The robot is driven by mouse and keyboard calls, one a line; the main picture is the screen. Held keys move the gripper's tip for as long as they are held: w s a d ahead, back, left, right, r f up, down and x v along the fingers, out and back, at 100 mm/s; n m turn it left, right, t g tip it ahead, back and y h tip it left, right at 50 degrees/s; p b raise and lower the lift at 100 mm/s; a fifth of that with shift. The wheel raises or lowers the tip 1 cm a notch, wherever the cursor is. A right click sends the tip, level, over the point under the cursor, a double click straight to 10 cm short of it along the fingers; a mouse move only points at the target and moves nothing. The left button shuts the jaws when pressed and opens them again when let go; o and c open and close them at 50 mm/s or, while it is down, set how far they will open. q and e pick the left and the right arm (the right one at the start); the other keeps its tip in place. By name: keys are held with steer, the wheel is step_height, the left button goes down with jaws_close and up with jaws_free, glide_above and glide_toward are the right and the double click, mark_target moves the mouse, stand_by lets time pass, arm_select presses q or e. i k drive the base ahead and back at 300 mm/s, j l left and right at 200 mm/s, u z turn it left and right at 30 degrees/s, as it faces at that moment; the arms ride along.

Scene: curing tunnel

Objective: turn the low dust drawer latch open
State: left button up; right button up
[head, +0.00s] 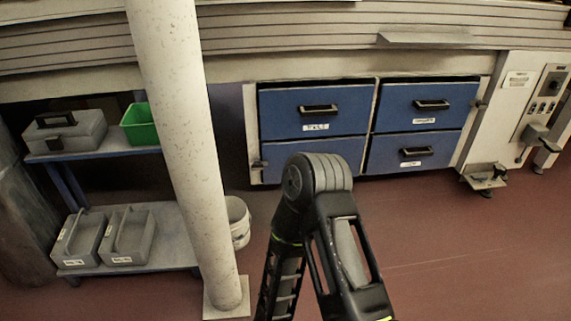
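Blue drawers sit in a pale frame under the tunnel: upper left (284,108), lower left (285,154), upper right (400,100) and lower right (386,154). A small dark latch-like fitting (258,165) is on the frame's left edge, beside the lower left drawer. A similar small fitting (479,104) is on the right edge, beside the upper right drawer. Label text is too small to read, so I cannot tell which is the dust drawer. My bent black arm hides part of the lower left drawer. Neither gripper shows.
A pale round column (184,140) stands left of the drawers. Behind it are a shelf cart (165,245) with grey boxes and a green bin (139,126), and a white bucket (238,222). A control panel (547,90) is at right. Red floor (470,250) is clear at right.

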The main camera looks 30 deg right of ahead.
mark_target(258, 165)
steer(key=l+z, duration=0.15)
steer(key=l, duration=0.3)
steer(key=i+l+z, duration=0.1)
steer(key=l, duration=0.3)
steer(key=i+l+z, duration=0.15)
steer(key=l, duration=0.3)
steer(key=l+z, duration=0.1)
steer(key=l, duration=0.35)
steer(key=i+l+z, duration=0.15)
steer(key=l, duration=0.25)
steer(key=i+l+z, duration=0.1)
steer(key=l, duration=0.3)
steer(key=i+l+z, duration=0.15)
steer(key=l, duration=0.2)
